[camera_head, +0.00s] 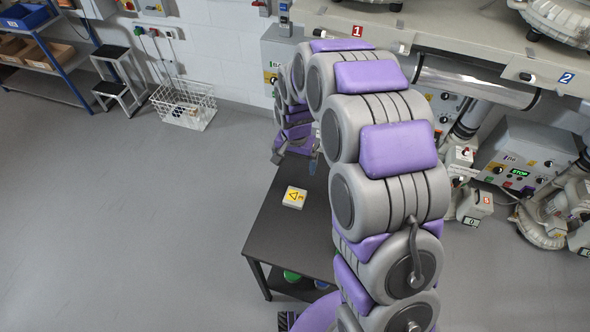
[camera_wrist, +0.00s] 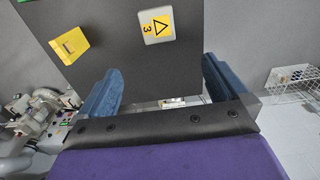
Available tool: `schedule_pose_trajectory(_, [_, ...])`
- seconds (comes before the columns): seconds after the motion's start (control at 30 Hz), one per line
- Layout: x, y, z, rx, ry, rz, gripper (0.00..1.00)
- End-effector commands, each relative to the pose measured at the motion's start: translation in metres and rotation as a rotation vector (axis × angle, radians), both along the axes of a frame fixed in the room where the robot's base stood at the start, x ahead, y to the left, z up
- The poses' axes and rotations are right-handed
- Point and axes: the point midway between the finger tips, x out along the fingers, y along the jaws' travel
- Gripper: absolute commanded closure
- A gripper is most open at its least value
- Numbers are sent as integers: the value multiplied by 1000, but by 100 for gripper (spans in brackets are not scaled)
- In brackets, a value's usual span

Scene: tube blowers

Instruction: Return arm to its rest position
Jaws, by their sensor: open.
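My arm arches over the dark table (camera_head: 282,215) in the head view, built of grey round joints with purple pads. My gripper (camera_head: 297,157) hangs at the arm's far end, above the table's back part, partly hidden by the arm. In the wrist view my gripper (camera_wrist: 161,75) shows two blue fingers spread wide apart, with nothing between them. The dark table top (camera_wrist: 120,45) lies beyond the fingers.
A white block with a yellow triangle and a 3 (camera_head: 294,197) lies on the table. A yellow block (camera_wrist: 69,46) lies there too. Machines (camera_head: 525,160) line the right side. A wire basket (camera_head: 184,107), step stool (camera_head: 118,80) and shelf (camera_head: 45,55) stand back left. Left floor is clear.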

Motion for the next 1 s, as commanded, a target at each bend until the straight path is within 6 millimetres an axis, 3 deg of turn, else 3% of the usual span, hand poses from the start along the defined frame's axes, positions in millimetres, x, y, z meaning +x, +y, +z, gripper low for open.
schedule_pose_trajectory(0.47, [-9,-4,21,-1,7,13,0])
schedule_pose_trajectory(0.67, [-49,-24,65,0,20,74,0])
schedule_pose_trajectory(1.0, [-148,-61,129,1,72,200,0])
